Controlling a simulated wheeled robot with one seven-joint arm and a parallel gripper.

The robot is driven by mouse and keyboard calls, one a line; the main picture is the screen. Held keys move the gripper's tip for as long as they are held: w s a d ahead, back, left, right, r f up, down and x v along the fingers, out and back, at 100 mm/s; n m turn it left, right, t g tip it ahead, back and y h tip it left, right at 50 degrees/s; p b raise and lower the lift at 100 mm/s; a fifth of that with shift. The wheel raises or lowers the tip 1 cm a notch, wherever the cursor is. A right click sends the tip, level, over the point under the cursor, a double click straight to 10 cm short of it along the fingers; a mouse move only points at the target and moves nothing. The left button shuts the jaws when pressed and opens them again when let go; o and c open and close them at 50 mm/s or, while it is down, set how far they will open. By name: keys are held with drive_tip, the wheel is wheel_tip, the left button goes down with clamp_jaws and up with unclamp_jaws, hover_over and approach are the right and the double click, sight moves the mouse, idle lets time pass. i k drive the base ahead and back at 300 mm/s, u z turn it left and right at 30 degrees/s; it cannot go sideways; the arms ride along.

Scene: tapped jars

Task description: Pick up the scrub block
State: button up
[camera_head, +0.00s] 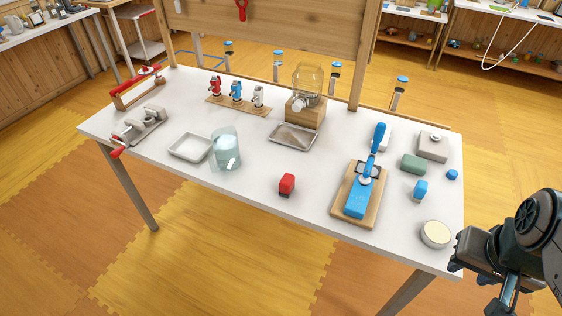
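Several small blocks lie on the white table (250,186), and I cannot tell for sure which is the scrub block. A green block (413,163) with rounded edges lies at the right. A red block (287,184) with a dark lower part stands near the front middle. A small blue block (420,189) with a pale lower part stands just in front of the green one. My gripper (480,258) is at the lower right, beyond the table's right edge and apart from all the blocks. Its fingers are not clear enough to show whether they are open.
A round cream-topped tin (435,234) is near my gripper. A grey box (432,147) stands behind. A tapped jar (306,82), trays and a clear container (225,150) are farther left. The front middle is mostly clear.

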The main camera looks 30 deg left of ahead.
sight(287, 184)
drive_tip(key=u, duration=2.85)
drive_tip(key=k, duration=0.95)
drive_tip(key=z, duration=1)
drive_tip(key=i, duration=1)
drive_tip(key=u, duration=0.05)
